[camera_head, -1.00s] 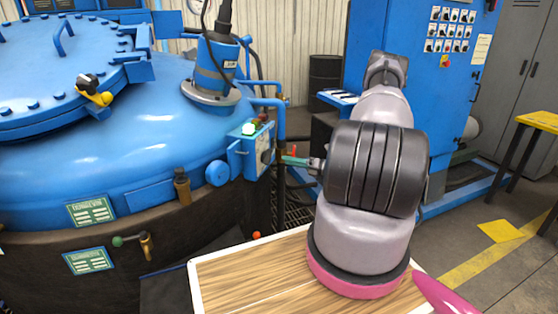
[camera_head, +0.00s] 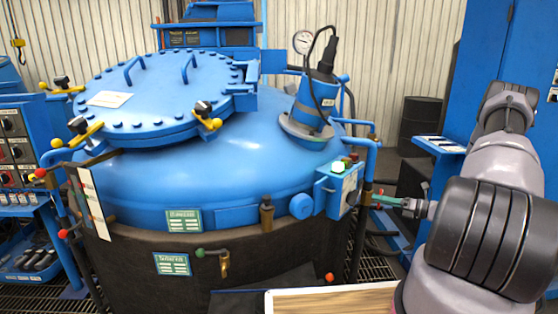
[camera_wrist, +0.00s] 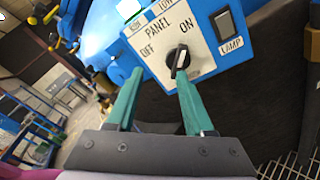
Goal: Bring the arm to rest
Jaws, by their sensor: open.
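My gripper (camera_head: 370,198) has two green fingers and is at the right side of a small blue control box (camera_head: 325,191) on the furnace. In the wrist view my gripper (camera_wrist: 160,76) is open, its fingers apart in front of the white panel face. A black rotary knob (camera_wrist: 180,60) marked OFF and ON shows near the right fingertip, its marked end towards ON. I cannot tell whether the finger touches it. My arm reaches in from the right of the head view.
The blue pit furnace (camera_head: 230,180) fills the middle, with its round lid (camera_head: 165,90) on top. A lamp switch (camera_wrist: 224,23) sits beside the knob. A wooden-topped table (camera_head: 330,302) is at the bottom. A blue cabinet (camera_head: 480,65) stands at right, with a dark drum (camera_head: 419,125) beyond.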

